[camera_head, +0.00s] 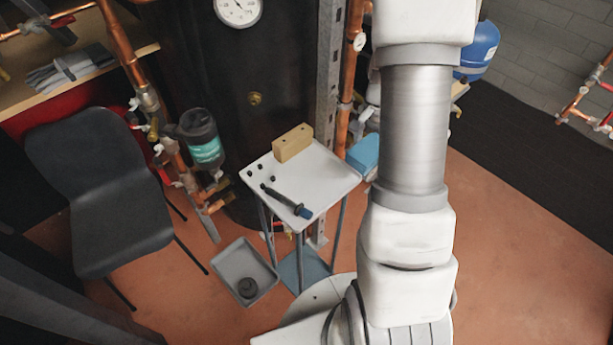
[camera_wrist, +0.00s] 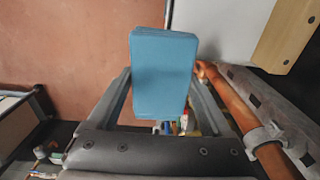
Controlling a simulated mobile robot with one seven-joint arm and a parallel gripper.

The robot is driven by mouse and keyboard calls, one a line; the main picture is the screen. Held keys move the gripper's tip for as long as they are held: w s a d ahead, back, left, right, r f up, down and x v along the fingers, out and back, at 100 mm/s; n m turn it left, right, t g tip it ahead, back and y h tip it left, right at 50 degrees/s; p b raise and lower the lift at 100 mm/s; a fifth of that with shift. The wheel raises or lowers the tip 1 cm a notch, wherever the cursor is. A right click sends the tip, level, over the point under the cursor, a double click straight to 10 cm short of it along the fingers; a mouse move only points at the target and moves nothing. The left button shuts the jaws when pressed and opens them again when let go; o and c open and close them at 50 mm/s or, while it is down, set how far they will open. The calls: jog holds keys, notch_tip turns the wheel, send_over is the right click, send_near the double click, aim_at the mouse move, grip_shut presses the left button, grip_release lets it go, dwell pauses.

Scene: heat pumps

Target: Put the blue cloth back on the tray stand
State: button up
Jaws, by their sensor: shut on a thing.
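The blue cloth (camera_wrist: 163,62) is a flat folded block between the two fingers of my gripper (camera_wrist: 162,82), which is shut on it. In the head view the cloth (camera_head: 364,154) shows just beyond the right edge of the tray stand (camera_head: 328,172); my arm hides the gripper there. The stand has a pale square top on thin legs. In the wrist view a pale corner of the stand (camera_wrist: 210,22) lies to the right of the cloth. I cannot tell the cloth's exact height over the top.
On the tray top are a wooden block (camera_head: 292,143), a dark screwdriver-like tool (camera_head: 286,201) and several small black pieces. A grey bin (camera_head: 243,271) is on the floor. A dark chair (camera_head: 99,189) stands left. Copper pipes (camera_wrist: 255,122) run close to my gripper. The tray's right half is clear.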

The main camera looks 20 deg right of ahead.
send_over(322, 176)
notch_tip(322, 176, down, 7)
jog(key=shift+r, duration=0.1)
jog(key=shift+f+b, duration=0.5)
jog(key=shift+f, duration=1.55)
jog(key=shift+f, duration=0.1)
jog(key=shift+f, duration=0.15)
jog(key=o, duration=1)
